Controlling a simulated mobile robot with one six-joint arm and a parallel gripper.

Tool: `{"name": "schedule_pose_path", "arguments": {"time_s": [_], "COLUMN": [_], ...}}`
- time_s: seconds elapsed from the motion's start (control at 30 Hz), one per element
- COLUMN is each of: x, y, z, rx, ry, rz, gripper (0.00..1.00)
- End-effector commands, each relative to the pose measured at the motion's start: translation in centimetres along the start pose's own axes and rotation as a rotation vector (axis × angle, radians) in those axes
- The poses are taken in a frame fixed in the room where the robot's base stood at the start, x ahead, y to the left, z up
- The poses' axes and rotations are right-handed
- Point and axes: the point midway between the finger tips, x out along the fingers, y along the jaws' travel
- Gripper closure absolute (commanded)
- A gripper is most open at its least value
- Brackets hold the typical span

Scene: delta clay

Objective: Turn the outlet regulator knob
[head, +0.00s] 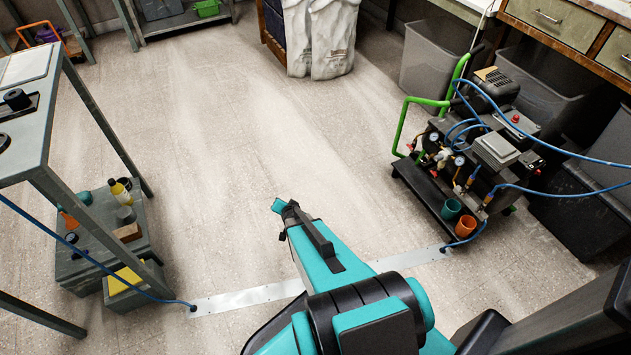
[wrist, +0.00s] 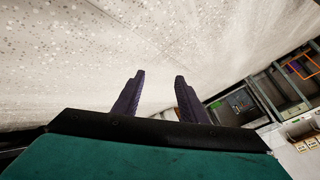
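A compressor cart with a green handle stands on the floor at the right in the head view, with gauges and small fittings on its front. The outlet regulator knob is too small to pick out for certain among the fittings around the gauges (head: 459,160). My gripper (wrist: 157,95) shows in the wrist view with its two dark fingers apart and nothing between them. In the head view my teal arm reaches up from the bottom over open floor, well to the left of the cart. The fingertips are hard to make out there. The cart does not show clearly in the wrist view.
Blue hoses (head: 560,188) run from the cart. A metal floor strip (head: 245,299) lies beneath my arm. A grey metal table (head: 55,130) stands at the left, grey bins (head: 433,60) and a workbench at the right. The middle floor (head: 240,130) is clear.

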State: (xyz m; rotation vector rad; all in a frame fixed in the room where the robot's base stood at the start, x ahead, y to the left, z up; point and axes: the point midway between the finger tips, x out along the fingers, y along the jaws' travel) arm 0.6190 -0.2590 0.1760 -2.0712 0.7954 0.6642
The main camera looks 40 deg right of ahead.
Motion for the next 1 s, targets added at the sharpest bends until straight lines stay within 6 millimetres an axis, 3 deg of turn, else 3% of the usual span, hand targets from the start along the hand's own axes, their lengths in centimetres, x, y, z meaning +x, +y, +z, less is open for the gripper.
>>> {"name": "schedule_pose_path", "arguments": {"time_s": [0.03, 0.2, 0.5, 0.73, 0.9, 1.0], "x": [-0.8, -3.5, -11.2, -18.7, -23.8, -25.8], "y": [-0.7, -1.4, 1.1, 5.1, 8.0, 9.2], "z": [2.6, 10.6, 21.6, 26.4, 27.5, 27.6], "rx": [-0.052, -0.232, -0.562, -0.814, -0.972, -1.034], "ry": [-0.071, -0.304, -0.689, -0.959, -1.120, -1.181], "rz": [-0.001, 0.014, 0.089, 0.194, 0.286, 0.331], "gripper": [0.61, 0.61, 0.61, 0.61, 0.61, 0.61]}}
